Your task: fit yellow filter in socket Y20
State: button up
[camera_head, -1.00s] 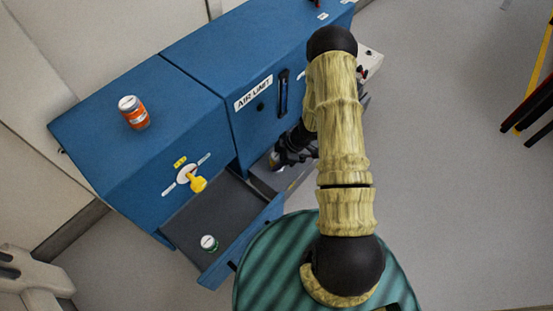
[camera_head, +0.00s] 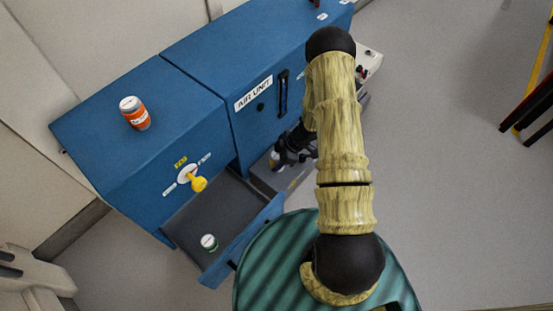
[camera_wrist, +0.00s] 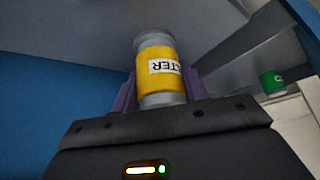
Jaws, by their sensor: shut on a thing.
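The yellow filter (camera_wrist: 158,68) is a grey-ended cylinder with a yellow band and a white label, seen in the wrist view. My gripper (camera_wrist: 158,88) is shut on it, with a purple finger on each side. In the head view my gripper (camera_head: 276,160) is beside the blue cabinet front, at the right of the open drawer, and my arm partly hides it. The filter is barely visible there. A yellow handle (camera_head: 198,184) sticks out of a white round plate on the cabinet's left front, with a small yellow tag above it. I cannot read a Y20 marking.
An orange-banded canister (camera_head: 135,113) stands on top of the blue cabinet (camera_head: 110,150).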

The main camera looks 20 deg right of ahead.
jog(key=shift+a, duration=0.1)
jog(key=o, duration=1.2)
jog(key=shift+c, duration=0.2)
jog(key=p+v, duration=1)
jog(key=v, duration=0.7)
jog(key=shift+r, duration=0.2)
